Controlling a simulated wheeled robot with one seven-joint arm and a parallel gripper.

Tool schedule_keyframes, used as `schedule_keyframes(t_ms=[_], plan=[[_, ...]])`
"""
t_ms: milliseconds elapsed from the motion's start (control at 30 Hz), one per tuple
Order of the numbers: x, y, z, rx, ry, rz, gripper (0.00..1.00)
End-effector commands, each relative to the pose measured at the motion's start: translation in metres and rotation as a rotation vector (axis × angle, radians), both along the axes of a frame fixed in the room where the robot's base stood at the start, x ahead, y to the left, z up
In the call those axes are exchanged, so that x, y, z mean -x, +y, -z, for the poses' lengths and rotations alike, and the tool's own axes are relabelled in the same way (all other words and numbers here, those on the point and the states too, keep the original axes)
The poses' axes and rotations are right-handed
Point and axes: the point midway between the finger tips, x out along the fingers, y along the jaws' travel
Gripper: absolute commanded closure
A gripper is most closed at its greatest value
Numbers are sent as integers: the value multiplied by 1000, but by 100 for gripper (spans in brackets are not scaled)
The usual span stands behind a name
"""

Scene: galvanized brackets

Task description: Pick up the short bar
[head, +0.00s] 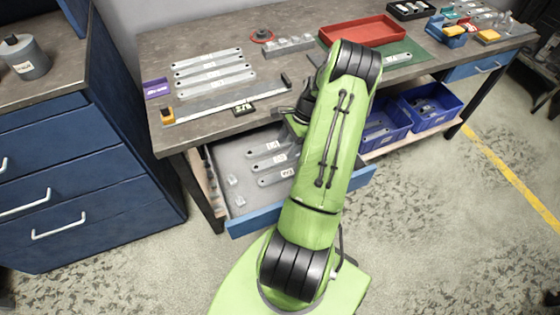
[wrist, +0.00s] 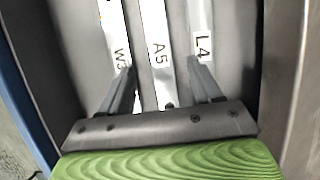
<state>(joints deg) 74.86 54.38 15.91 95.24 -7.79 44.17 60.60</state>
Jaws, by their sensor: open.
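Three flat galvanized bars lie side by side in the open drawer (head: 235,160); the arm hides their right ends in the head view. In the wrist view they carry the labels W3 (wrist: 112,20), A5 (wrist: 151,22) and L4 (wrist: 200,15). Their far ends are cut off there, so I cannot tell which is the short bar. My gripper (wrist: 162,69) is open and empty, pointing into the drawer. Its fingers appear on either side of the A5 bar, the left over the W3 bar and the right over the L4 bar. I cannot tell whether they touch anything.
Several longer bars (head: 213,69) lie on the bench top (head: 165,52), with a long ruler-like tool (head: 222,106) in front. Small clear pieces (head: 237,192) sit in the drawer's left part. Drawer walls stand close on both sides. Blue bins (head: 432,107) are at right below the bench.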

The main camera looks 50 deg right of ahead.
Motion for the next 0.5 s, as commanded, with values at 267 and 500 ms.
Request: schedule_keyframes(t_ms=[267, 500], plan=[[-8, 14, 46, -2, 1, -1, 36], [-9, 15, 49, 0, 0, -1, 36]])
